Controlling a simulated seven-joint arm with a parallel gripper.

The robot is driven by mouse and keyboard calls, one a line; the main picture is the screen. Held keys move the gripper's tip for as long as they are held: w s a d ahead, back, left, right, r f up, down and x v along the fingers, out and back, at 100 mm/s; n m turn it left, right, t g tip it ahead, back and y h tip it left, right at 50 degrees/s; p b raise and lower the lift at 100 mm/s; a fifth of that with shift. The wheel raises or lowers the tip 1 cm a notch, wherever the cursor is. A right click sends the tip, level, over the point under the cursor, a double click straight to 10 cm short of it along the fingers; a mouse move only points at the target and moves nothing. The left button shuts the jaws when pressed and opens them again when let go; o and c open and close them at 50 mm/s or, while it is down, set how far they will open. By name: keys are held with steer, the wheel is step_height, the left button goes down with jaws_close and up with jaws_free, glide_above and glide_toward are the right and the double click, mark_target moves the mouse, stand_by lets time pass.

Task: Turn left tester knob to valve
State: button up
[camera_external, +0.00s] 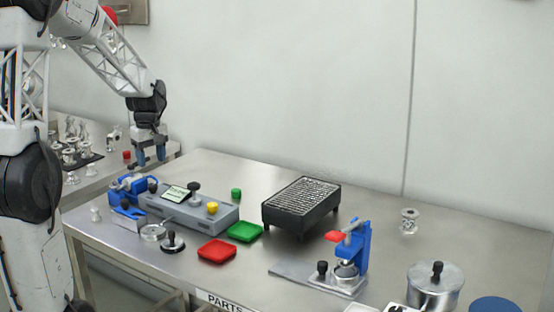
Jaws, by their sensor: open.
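The tester (222,219) is a grey box on the metal table, with a small lit screen (177,193) on its sloped top. A black knob (194,187) stands behind the screen's right side, and a yellow knob (212,208) sits to its right. A smaller dark knob (152,186) shows at the tester's left end, by a blue fixture (130,186). I cannot tell for sure which is the left tester knob, nor read any marks. My gripper (151,158) has blue fingertips, is open and empty, points down, and appears above the tester's left end, touching nothing.
In front of the tester are a red tray (217,251), a green tray (245,231) and a black-knobbed round piece (172,241). A black grated box (302,207) stands to the right, then a blue press (355,247) and a metal pot (436,286). The table's back is mostly clear.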

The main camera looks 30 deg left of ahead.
mark_target(152, 184)
steer(key=shift+w+a+f+n, duration=0.3)
steer(key=shift+w+a+f, duration=0.1)
steer(key=shift+a, duration=0.3)
steer(key=shift+f, duration=0.1)
steer(key=shift+f, duration=3.8)
steer(key=c, duration=0.9)
